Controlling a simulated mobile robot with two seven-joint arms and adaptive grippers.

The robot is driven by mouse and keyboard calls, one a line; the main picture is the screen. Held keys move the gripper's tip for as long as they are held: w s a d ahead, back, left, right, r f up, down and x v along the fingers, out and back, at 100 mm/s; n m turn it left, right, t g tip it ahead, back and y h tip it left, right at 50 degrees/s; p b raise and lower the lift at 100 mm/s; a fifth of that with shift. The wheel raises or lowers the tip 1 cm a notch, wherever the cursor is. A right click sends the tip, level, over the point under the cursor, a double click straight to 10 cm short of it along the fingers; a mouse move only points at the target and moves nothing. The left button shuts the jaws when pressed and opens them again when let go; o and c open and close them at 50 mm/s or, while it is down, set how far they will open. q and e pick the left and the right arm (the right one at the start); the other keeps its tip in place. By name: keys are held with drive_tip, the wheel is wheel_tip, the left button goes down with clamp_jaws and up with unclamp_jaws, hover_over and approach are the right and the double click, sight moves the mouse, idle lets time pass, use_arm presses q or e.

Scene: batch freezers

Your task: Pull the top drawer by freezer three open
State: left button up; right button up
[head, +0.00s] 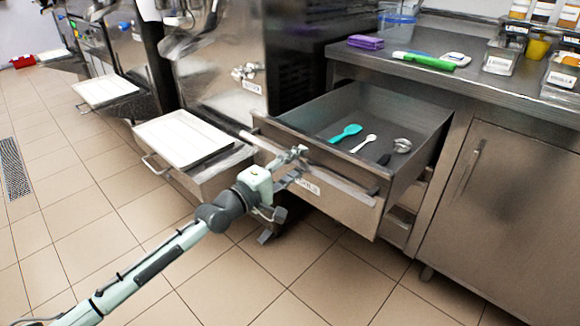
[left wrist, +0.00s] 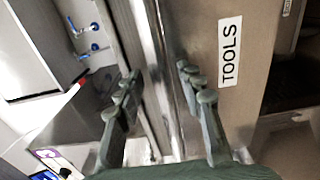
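The top drawer (head: 330,190) stands pulled well out from under the steel counter, its inside showing from above. A long bar handle (head: 345,186) runs along its front. The front also shows in the left wrist view with a label reading TOOLS (left wrist: 230,53). My left gripper (head: 293,160) is at the left half of the drawer front, by the handle. In the left wrist view its two fingers (left wrist: 158,88) are spread, with the handle bar (left wrist: 160,70) between them and gaps visible beside it. My right gripper is not in view.
Inside the drawer lie a teal spatula (head: 346,132), a white spoon (head: 364,143) and a metal-headed tool (head: 402,145). A white tray (head: 183,139) sits left of the drawer, before a freezer (head: 222,60). A closed cabinet door (head: 500,190) is at right. Tiled floor in front is clear.

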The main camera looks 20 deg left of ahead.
use_arm(q)
drive_tip(key=v, duration=1.2)
drive_tip(key=s+d+f+m+g+y, duration=0.1)
drive_tip(key=s+f+m+g+y, duration=0.2)
drive_tip(key=f, duration=0.7)
drive_tip(key=s+d+f+m+g, duration=0.1)
drive_tip(key=s+f+m+g, duration=0.4)
drive_tip(key=f, duration=0.5)
drive_tip(key=s+a+f+m+g+y, duration=0.1)
drive_tip(key=s+f+m+g+y, duration=0.3)
drive_tip(key=s+f, duration=0.9)
drive_tip(key=m+g, duration=0.2)
drive_tip(key=m, duration=0.1)
drive_tip(key=shift+a+f+m+y, duration=0.2)
drive_tip(key=shift+a+m+y, duration=0.1)
